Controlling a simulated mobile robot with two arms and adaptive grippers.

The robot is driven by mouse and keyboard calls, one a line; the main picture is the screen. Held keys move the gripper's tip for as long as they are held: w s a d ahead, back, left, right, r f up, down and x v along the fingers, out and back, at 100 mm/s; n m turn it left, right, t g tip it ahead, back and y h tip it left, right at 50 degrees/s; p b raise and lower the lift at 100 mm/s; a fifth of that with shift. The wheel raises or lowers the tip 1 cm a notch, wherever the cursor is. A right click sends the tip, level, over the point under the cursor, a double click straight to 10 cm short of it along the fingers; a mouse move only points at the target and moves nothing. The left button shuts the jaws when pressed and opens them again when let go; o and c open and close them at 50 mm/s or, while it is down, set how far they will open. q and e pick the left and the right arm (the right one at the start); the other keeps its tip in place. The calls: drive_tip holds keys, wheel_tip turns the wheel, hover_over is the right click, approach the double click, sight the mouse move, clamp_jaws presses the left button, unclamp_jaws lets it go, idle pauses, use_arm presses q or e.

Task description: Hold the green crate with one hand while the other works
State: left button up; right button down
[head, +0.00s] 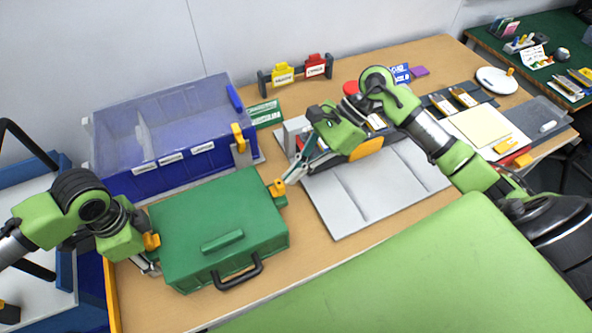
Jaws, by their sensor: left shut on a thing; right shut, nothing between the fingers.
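The green crate (215,215) stands at the left front of the wooden table, with its lid down. It has a black handle (238,275) on the front and yellow-topped tabs at its left (151,241) and right (278,187) sides. My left gripper (148,264) is shut on the crate at its left side; the fingertips are partly hidden. My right gripper (287,184) is shut and empty, its tips close beside the right tab. I cannot tell whether they touch it.
A blue bin (165,180) with a clear cover stands behind the crate. A grey mat (375,190) lies to the right. A rack (297,73) with yellow and red tags stands at the back. A green panel (420,280) fills the front right.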

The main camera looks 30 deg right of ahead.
drive_tip(key=shift+a, duration=1)
drive_tip(key=d+f+v, duration=0.2)
drive_tip(key=v, duration=1.1)
use_arm(q)
drive_tip(key=o, duration=1.6)
drive_tip(key=shift+c, duration=0.2)
